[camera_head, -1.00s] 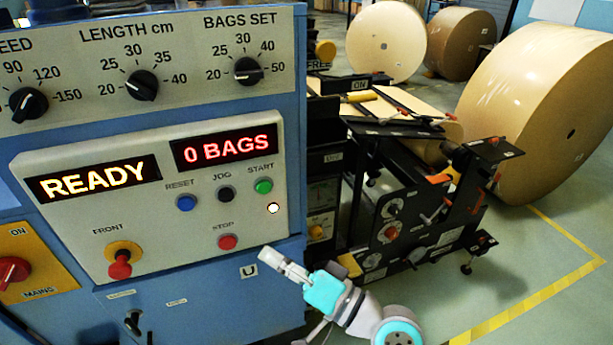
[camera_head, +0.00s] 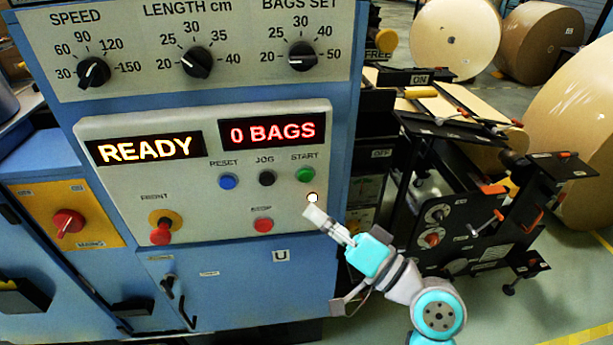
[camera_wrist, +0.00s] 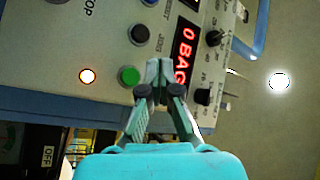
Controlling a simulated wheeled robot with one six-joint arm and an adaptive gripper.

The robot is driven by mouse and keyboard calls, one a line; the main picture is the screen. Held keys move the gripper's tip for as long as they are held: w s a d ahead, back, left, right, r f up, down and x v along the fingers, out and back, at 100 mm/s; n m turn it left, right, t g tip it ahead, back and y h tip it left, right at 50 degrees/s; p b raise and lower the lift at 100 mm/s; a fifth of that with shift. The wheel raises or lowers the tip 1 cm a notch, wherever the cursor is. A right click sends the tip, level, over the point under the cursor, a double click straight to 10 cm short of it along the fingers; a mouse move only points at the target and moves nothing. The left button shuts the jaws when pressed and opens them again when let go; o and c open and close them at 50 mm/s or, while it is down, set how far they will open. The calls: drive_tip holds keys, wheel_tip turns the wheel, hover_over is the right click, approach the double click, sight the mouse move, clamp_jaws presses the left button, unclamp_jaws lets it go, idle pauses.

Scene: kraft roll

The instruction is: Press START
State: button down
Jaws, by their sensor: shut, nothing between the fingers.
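The green START button (camera_head: 305,175) is on the light panel, at the right under the red "0 BAGS" display (camera_head: 272,132). A lit white lamp (camera_head: 312,197) sits just below it. My gripper (camera_head: 314,213) is shut and empty, its tip just below the lamp in the head view and not over the button. In the wrist view the green START button (camera_wrist: 129,75) lies left of my gripper (camera_wrist: 159,66), with the black JOG button (camera_wrist: 141,34) above it. I cannot tell how far the fingertips are from the panel.
The black JOG button (camera_head: 267,178), blue RESET button (camera_head: 228,182) and red STOP button (camera_head: 263,225) are close by. A yellow display (camera_head: 145,149) reads READY. A red FRONT knob (camera_head: 161,235) is at the panel's lower left. A black roll stand (camera_head: 455,225) stands to the right.

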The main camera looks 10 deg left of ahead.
sight(306, 176)
drive_tip(key=shift+w+a, duration=0.3)
drive_tip(key=shift+w, duration=0.7)
drive_tip(key=shift+w+a, duration=0.3)
drive_tip(key=shift+w, duration=0.75)
drive_tip(key=shift+w+a, duration=0.3)
drive_tip(key=shift+w, duration=0.7)
drive_tip(key=shift+w, duration=0.1)
drive_tip(key=shift+w+a, duration=0.1)
drive_tip(key=shift+w, duration=0.2)
